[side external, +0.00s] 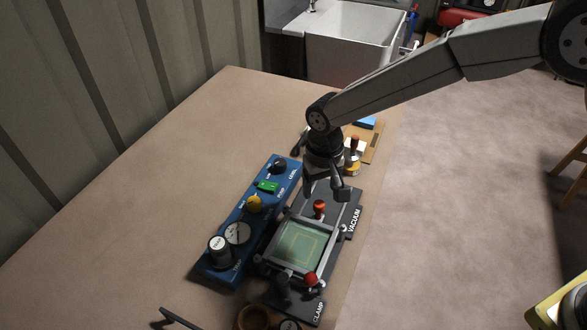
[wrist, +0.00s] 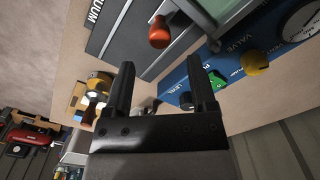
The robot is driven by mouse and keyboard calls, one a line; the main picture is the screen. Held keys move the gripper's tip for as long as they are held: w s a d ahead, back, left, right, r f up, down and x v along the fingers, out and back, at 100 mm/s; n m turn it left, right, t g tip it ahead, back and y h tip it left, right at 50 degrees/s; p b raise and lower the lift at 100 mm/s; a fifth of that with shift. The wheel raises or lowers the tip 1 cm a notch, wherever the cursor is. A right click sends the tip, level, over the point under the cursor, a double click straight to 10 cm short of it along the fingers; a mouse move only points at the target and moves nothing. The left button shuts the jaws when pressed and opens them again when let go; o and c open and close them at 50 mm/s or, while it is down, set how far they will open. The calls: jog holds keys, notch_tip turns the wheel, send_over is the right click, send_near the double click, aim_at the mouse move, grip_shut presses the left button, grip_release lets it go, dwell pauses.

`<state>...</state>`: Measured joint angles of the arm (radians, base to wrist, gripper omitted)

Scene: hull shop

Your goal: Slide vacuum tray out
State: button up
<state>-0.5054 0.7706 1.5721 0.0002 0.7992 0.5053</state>
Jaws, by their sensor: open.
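The vacuum tray (side external: 301,246), a grey frame around a green panel, sits on a dark base plate marked VACUUM (side external: 349,205) and CLAMP. An orange-red knob (side external: 319,207) stands at the tray's far end; in the wrist view the knob (wrist: 159,33) lies ahead of the fingertips. A red knob (side external: 311,279) is at the near end by CLAMP. My gripper (side external: 323,193) points down just above the far end, close to the orange-red knob. In the wrist view my gripper (wrist: 160,68) is open, with nothing between its fingers.
A blue control panel (side external: 217,263) with a gauge, a yellow knob and a green switch lies along the tray's left side. Small items (side external: 355,155) on a wooden board stand behind my gripper. A brown round container (side external: 254,318) is at the front. The table (side external: 190,160) is clear at left.

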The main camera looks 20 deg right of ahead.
aim_at(319, 203)
jog(key=shift+f, duration=2.85)
grip_shut()
